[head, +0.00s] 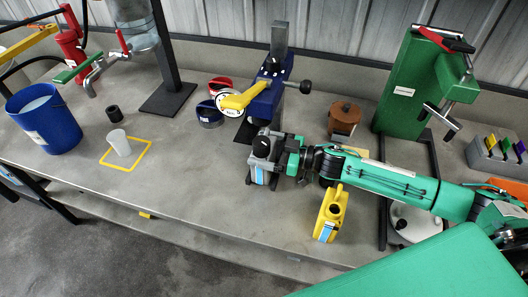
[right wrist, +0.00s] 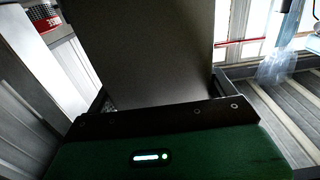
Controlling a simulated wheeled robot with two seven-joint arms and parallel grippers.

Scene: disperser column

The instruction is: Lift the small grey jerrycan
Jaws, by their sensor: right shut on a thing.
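The small grey jerrycan (head: 261,149) is near the middle of the bench in the head view, with a blue and white label low on its side. My right gripper (head: 277,156) reaches it from the right and is shut on it. The gripper hides part of the jerrycan, and I cannot tell whether its base touches the bench. In the right wrist view, a plain grey face of the jerrycan (right wrist: 150,50) fills the space between the fingers (right wrist: 160,96). My left gripper is not in view.
A yellow jerrycan (head: 331,214) stands just below my right forearm. A blue dispenser column (head: 266,98) with a yellow lever stands behind the grey jerrycan. A blue bucket (head: 44,118) and a translucent cup (head: 119,143) in a yellow square are left. The bench between is clear.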

